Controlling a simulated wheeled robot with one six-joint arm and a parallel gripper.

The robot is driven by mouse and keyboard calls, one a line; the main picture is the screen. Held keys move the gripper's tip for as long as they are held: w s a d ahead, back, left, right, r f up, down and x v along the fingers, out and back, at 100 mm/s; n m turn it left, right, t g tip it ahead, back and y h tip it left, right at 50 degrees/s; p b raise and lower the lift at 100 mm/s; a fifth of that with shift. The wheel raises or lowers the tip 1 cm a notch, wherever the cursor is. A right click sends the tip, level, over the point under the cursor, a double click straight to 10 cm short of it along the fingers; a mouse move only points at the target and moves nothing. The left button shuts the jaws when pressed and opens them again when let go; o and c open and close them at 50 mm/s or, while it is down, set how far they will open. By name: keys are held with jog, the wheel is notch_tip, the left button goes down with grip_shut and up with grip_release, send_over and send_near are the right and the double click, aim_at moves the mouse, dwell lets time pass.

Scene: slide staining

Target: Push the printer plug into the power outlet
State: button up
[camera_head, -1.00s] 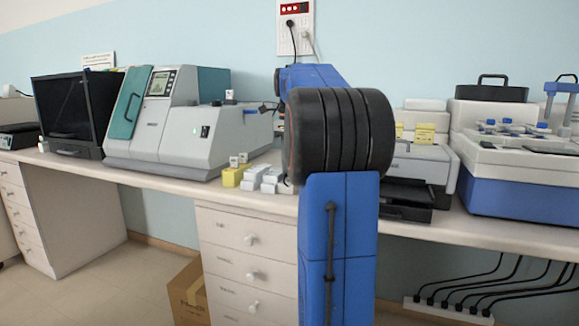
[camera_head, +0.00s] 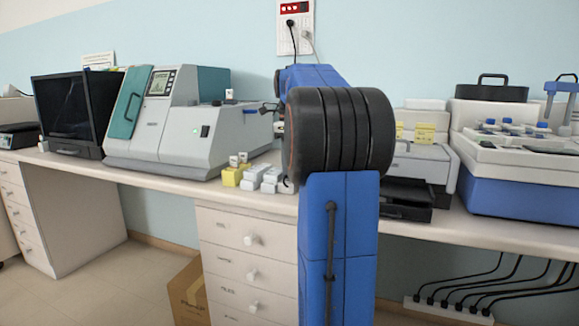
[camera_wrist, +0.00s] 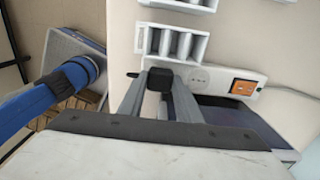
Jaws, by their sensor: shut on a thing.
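My gripper (camera_wrist: 160,88) is shut on a black plug (camera_wrist: 160,78) in the wrist view. The plug is at the left end of a white power outlet strip (camera_wrist: 219,79), lined up with its row of sockets. It seems to touch the strip's face, but its prongs are hidden. An empty round socket (camera_wrist: 198,79) and an orange switch (camera_wrist: 243,88) are to the right of the plug. In the head view my arm hides the gripper, the plug and the strip.
Small yellow and white boxes (camera_head: 264,178) lie at the bench's front edge. A grey printer-like device (camera_head: 425,160) stands right. A wall outlet (camera_head: 296,28) holds a black plug.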

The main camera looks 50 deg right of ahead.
jog(key=shift+f, duration=0.3)
jog(key=o, duration=1.1)
notch_tip(320, 180, up, 17)
jog(key=shift+r, duration=0.2)
dwell(0.3)
